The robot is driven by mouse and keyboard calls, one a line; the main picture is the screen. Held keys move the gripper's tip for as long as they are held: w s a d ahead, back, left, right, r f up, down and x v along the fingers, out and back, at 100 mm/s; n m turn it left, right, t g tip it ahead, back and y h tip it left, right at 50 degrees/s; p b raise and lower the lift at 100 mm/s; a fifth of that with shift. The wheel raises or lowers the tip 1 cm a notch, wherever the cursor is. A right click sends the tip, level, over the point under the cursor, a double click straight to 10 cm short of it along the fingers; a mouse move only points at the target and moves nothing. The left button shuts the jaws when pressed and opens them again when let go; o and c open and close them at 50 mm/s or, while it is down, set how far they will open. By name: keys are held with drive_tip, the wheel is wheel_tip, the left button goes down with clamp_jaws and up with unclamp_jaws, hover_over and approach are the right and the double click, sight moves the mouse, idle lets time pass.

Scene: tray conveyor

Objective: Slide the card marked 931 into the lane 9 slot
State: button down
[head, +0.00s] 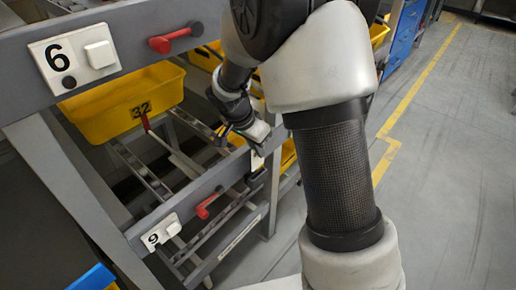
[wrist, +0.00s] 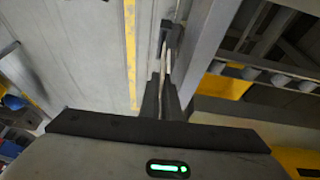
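The lane 9 plate (head: 160,232), white with a black 9, is at the near end of the lower grey rail. My gripper (head: 258,148) is beside the far part of this rail. A small pale card (head: 257,161) shows at its fingertips, just above a dark holder (head: 256,179) on the rail. I cannot tell whether card and holder touch. In the wrist view my gripper (wrist: 164,85) has its fingers close together around the card (wrist: 167,63), seen nearly edge-on, with the dark holder (wrist: 172,32) beyond. The card's number cannot be read.
A red handle (head: 208,203) sticks out from the lower rail between plate and holder. The upper rail carries a lane 6 plate (head: 74,58) and another red handle (head: 175,37). A yellow tray (head: 105,112) marked 32 sits between the rails. Open floor lies to the right.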

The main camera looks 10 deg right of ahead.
sight(258, 165)
drive_tip(key=shift+f+b, duration=0.55)
drive_tip(key=shift+f, duration=0.45)
drive_tip(key=shift+f, duration=2.5)
idle(0.4)
drive_tip(key=c, duration=1.9)
unclamp_jaws()
drive_tip(key=p+v, duration=0.3)
drive_tip(key=v, duration=0.9)
drive_tip(key=shift+d, duration=0.1)
